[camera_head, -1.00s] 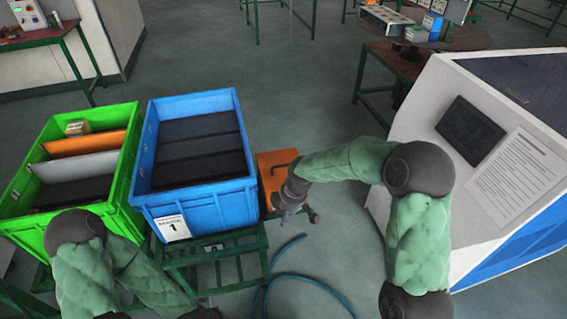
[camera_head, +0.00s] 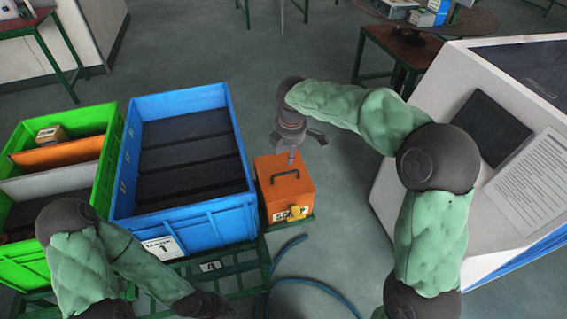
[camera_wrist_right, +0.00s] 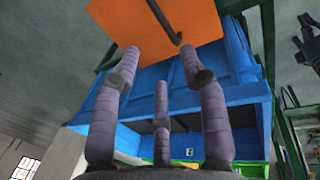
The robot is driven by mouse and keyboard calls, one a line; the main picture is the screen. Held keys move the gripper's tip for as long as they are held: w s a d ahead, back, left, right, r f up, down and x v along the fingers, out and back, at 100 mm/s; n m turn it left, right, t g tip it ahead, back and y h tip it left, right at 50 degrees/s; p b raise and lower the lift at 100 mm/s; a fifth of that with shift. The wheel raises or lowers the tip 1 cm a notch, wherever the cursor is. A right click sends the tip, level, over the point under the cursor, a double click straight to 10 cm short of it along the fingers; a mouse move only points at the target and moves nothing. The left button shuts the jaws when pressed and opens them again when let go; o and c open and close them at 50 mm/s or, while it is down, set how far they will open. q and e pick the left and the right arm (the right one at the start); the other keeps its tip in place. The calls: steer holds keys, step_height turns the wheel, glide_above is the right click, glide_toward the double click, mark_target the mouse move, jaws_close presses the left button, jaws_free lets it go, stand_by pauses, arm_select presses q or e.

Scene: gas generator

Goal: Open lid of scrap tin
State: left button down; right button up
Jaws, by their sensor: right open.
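The scrap tin (camera_head: 287,203) is an orange box with a dark bar handle (camera_head: 284,173) on its flat lid. It stands right of the blue crate, and its lid looks shut. A yellow piece (camera_head: 297,212) and a partly readable label show on its front. My right gripper (camera_head: 305,146) is open and empty above the lid's far edge, apart from the handle. In the right wrist view, its spread fingers point toward the orange lid (camera_wrist_right: 205,18) and the handle (camera_wrist_right: 162,18). My left gripper (camera_head: 208,305) is at the bottom, away from the tin; its fingers are unclear.
The blue crate (camera_head: 190,226) with dark slabs stands close on the tin's left. A green crate (camera_head: 20,262) is further left. A white cabinet (camera_head: 440,95) stands to the right. A blue hose (camera_head: 320,285) lies on the floor in front. Floor right of the tin is clear.

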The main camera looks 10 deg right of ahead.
steer(key=b, duration=0.4)
glide_toward(283, 170)
steer(key=s+f, duration=0.2)
steer(key=f, duration=0.1)
steer(key=shift+s+a+f, duration=0.15)
steer(key=shift+s+f, duration=0.15)
steer(key=shift+s, duration=0.1)
jaws_close()
